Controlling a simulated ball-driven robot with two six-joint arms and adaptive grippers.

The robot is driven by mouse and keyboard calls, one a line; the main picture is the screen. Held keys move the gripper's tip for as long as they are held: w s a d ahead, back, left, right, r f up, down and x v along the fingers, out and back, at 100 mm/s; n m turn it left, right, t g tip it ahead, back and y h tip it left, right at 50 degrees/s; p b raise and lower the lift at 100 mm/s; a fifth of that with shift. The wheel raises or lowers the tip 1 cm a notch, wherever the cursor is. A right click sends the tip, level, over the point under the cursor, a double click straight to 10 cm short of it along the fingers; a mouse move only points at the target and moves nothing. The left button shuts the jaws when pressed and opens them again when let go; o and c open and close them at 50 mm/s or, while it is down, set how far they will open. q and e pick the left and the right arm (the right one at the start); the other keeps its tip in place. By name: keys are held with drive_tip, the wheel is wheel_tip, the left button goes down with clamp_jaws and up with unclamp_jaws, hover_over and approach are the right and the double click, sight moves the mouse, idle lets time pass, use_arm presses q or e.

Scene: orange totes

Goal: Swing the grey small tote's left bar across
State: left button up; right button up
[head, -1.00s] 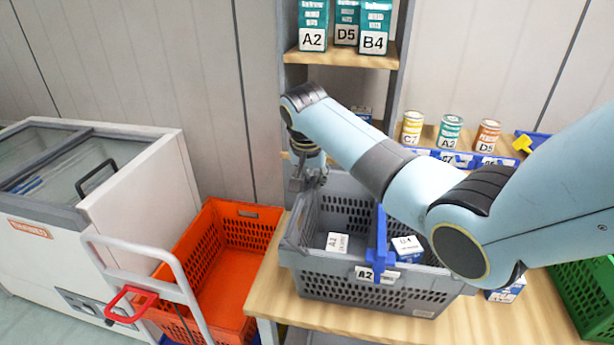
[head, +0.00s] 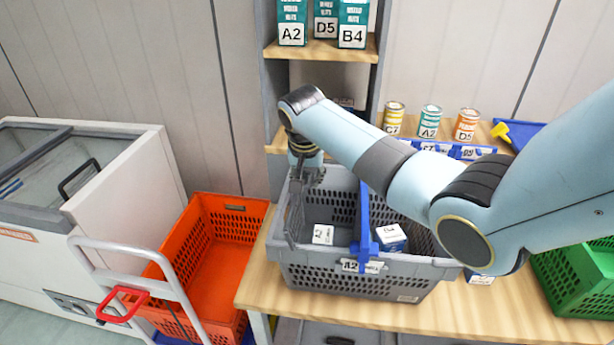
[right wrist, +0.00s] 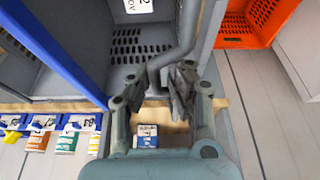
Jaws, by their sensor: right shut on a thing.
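The grey small tote (head: 340,280) stands on the wooden table, with a label on its front. Its left bar (head: 295,218) is a thin grey bar rising from the left side to my right gripper (head: 312,176). In the right wrist view, the bar (right wrist: 183,45) runs between the fingers of my right gripper (right wrist: 180,88), which is shut on it. A blue bar (head: 364,215) runs front to back across the tote's middle. My left gripper is not in view.
A white box (head: 323,234) and a blue-and-white box (head: 391,238) lie inside the tote. An orange tote (head: 232,208) stands left, a green crate (head: 570,285) right. Labelled cans (head: 429,121) and a shelf upright (head: 273,100) stand behind. My right arm crosses above the tote.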

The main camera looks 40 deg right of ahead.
drive_tip(key=shift+s+d+f, duration=0.25)
drive_tip(key=shift+s+f, duration=0.1)
drive_tip(key=shift+s, duration=0.1)
drive_tip(key=shift+c, duration=0.2)
drive_tip(key=shift+s+d+f+p, duration=0.35)
drive_tip(key=shift+s+f, duration=0.15)
drive_tip(key=shift+s, duration=0.1)
drive_tip(key=shift+s+d+f, duration=0.1)
drive_tip(key=shift+d+f, duration=0.1)
drive_tip(key=shift+f, duration=0.05)
drive_tip(key=shift+c, duration=0.2)
drive_tip(key=shift+d, duration=0.1)
